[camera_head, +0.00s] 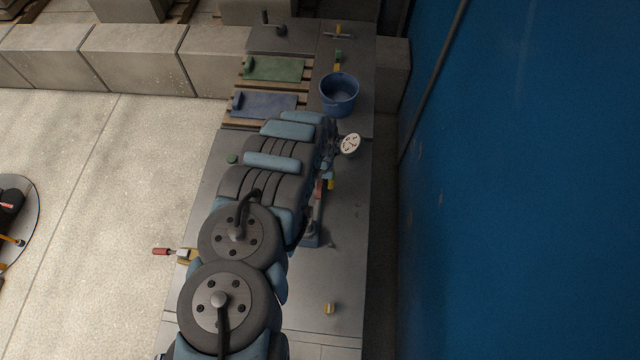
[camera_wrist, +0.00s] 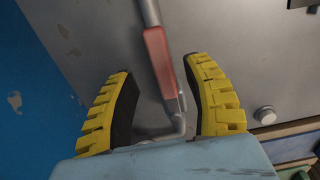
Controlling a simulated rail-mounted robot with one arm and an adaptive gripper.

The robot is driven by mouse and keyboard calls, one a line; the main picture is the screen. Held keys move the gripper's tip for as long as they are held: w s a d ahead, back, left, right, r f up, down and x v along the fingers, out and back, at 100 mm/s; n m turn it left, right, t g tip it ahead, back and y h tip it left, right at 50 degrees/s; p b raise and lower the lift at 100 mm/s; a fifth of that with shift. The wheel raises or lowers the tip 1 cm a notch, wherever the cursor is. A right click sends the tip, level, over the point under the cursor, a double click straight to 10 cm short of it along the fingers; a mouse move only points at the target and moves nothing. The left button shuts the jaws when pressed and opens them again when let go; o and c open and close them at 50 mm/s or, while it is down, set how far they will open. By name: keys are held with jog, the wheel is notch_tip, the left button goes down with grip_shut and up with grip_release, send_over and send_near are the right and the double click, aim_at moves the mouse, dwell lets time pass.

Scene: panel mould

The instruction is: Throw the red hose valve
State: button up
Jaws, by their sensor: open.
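In the wrist view, a red sleeve (camera_wrist: 158,55) on a grey metal bar lies between the two yellow-padded fingers of my gripper (camera_wrist: 160,68). The fingers are apart, with a gap on each side of the sleeve; contact is not visible. In the head view, my arm hides most of the gripper, and a small red part (camera_head: 319,191) shows beside it above a grey-blue base. A separate red-handled fitting (camera_head: 162,252) with a yellow body sits at the panel's left edge. I cannot tell for certain which red part is the hose valve.
The grey panel (camera_head: 345,270) runs beside a blue wall (camera_head: 520,180). A blue bucket (camera_head: 339,100), a green float (camera_head: 275,69) and a blue float (camera_head: 265,104) lie toward the far end. A small yellow part (camera_head: 329,309) sits near the front.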

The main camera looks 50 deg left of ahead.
aim_at(320, 187)
notch_tip(320, 187, up, 9)
dwell(0.8)
dwell(0.6)
